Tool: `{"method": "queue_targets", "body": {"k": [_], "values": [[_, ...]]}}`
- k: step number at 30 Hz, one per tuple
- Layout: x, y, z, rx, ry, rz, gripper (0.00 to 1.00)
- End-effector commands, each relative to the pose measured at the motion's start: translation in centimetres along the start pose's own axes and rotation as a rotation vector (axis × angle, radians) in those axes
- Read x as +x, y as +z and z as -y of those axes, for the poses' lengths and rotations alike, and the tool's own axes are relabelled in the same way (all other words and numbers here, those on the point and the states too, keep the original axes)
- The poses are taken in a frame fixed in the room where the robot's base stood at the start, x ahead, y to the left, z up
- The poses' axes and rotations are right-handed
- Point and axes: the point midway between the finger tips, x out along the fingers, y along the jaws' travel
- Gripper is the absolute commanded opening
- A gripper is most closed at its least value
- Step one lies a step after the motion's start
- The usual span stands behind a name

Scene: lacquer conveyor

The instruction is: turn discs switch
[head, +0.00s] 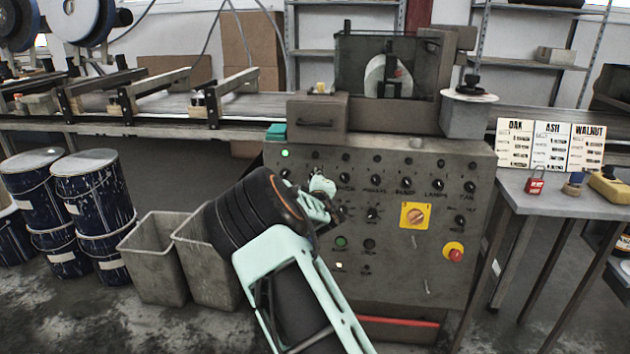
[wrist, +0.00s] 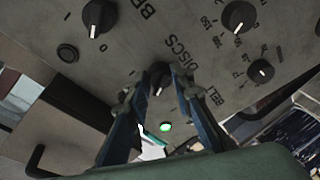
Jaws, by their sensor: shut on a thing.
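The discs switch (wrist: 160,72) is a small black rotary knob beside the printed word DISCS on the grey panel. In the wrist view it sits between the tips of my gripper (wrist: 160,88), which is shut on it. A pale mark shows at the knob's lower side, but its exact setting is hard to tell. In the head view my arm reaches to the left part of the control panel (head: 385,270), and my wrist hides the switch there. A green lamp (wrist: 165,127) is lit near the switch; it also shows in the head view (head: 285,153).
Other black knobs crowd the panel, including one to the upper left (wrist: 98,18) and one with a number scale (wrist: 240,15). A yellow-backed rotary switch (head: 415,215) and a red stop button (head: 455,254) are to the right. Grey bins (head: 155,260) stand left.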

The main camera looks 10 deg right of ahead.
Motion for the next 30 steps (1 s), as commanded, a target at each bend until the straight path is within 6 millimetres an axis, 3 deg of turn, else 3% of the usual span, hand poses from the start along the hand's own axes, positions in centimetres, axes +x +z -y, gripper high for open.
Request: {"method": "queue_targets", "body": {"k": [20, 21, 25, 30], "values": [[0.01, -0.03, -0.09, -0.064, -0.012, 0.004, 0.0], [0.01, -0.03, -0.09, -0.064, -0.012, 0.004, 0.24], [0.01, -0.03, -0.09, -0.063, -0.012, 0.004, 0.38], [0.01, -0.03, -0.07, -0.063, -0.012, 0.004, 0.39]]}}
